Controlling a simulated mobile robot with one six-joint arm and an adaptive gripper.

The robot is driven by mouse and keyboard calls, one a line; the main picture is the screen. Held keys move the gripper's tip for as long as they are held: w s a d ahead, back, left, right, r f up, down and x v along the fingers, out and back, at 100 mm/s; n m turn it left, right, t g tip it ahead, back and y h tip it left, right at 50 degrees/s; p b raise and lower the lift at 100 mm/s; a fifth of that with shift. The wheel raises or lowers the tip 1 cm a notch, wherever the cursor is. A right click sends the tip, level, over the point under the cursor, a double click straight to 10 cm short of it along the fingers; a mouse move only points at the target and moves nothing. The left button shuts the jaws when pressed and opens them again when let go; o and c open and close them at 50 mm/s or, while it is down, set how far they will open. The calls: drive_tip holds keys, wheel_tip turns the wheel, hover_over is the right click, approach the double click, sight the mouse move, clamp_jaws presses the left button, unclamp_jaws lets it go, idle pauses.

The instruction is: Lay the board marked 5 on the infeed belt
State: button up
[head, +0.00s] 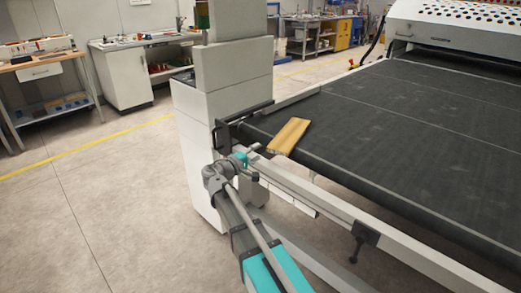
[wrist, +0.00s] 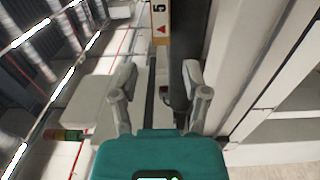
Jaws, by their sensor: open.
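The board marked 5 (head: 289,136) is a yellow-brown wooden strip. In the head view it lies on the black infeed belt (head: 400,130), at the belt's front left corner, with its near end at the belt's front edge. In the wrist view the board's end (wrist: 160,22), with a black 5 and a red triangle, shows at the top, beyond the fingertips. My gripper (wrist: 160,75) is open with nothing between its fingers. In the head view my gripper (head: 251,169) is just left of the board's near end, apart from it, and small.
A pale machine column (head: 225,90) stands beside the belt's left corner, close to my arm. A pale rail (head: 330,203) runs along the belt's front. The white coater housing (head: 450,25) is at the back right. Much of the belt is bare. Benches stand far behind.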

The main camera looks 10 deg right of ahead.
drive_tip(key=shift+v, duration=2.5)
drive_tip(key=shift+c, duration=0.3)
